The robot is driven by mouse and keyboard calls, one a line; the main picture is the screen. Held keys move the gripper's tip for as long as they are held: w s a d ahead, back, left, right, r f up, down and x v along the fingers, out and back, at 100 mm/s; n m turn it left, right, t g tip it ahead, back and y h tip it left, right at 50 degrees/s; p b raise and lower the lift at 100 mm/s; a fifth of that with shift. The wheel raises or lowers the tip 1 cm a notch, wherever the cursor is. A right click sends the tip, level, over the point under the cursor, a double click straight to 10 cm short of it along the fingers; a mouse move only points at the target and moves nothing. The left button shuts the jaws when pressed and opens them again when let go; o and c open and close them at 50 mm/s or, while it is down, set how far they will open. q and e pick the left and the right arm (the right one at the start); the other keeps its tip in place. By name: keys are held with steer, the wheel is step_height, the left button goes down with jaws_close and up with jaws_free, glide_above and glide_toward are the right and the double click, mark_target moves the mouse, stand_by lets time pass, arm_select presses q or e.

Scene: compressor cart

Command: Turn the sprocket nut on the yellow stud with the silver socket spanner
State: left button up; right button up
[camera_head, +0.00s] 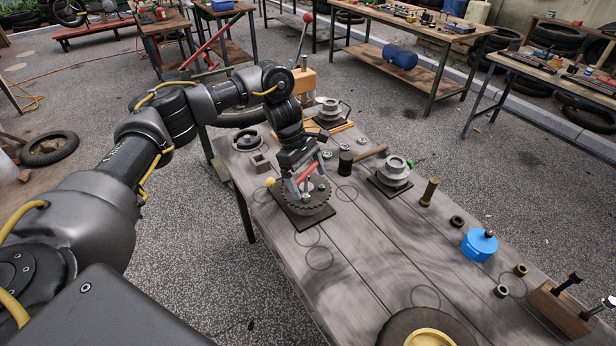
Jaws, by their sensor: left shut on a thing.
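My left gripper (306,182) is low over the dark toothed sprocket (317,208), which lies flat on a dark square plate (291,213) on the near left part of the bench. The gripper is shut on a tool with a red bar (308,173) and silver parts, which looks like the socket spanner. A small yellow ball (270,182) shows just left of the gripper; I cannot tell what it belongs to. The fingers hide the sprocket's middle, so the nut, the stud and any contact with the socket cannot be made out. My right gripper is not in view.
A hammer (368,154) and a grey flanged part (395,170) are right of the sprocket. A brass peg (429,191), a blue round part (479,244) and a wooden block (557,309) with dark tools stand farther right.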

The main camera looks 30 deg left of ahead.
arm_select(q)
steer(key=shift+r+m+g, duration=0.15)
steer(key=shift+m+g, duration=0.15)
steer(key=shift+m, duration=0.9)
steer(key=shift+f+m+g+b, duration=0.2)
steer(key=shift+m+g+b, duration=0.15)
steer(key=shift+m, duration=0.25)
steer(key=b, duration=0.3)
steer(key=shift+d+m, duration=0.1)
steer(key=shift+m, duration=0.3)
steer(key=shift+s+r+b, duration=0.1)
steer(key=shift+r+b, duration=0.05)
steer(key=shift+b, duration=0.65)
steer(key=shift+g, duration=0.25)
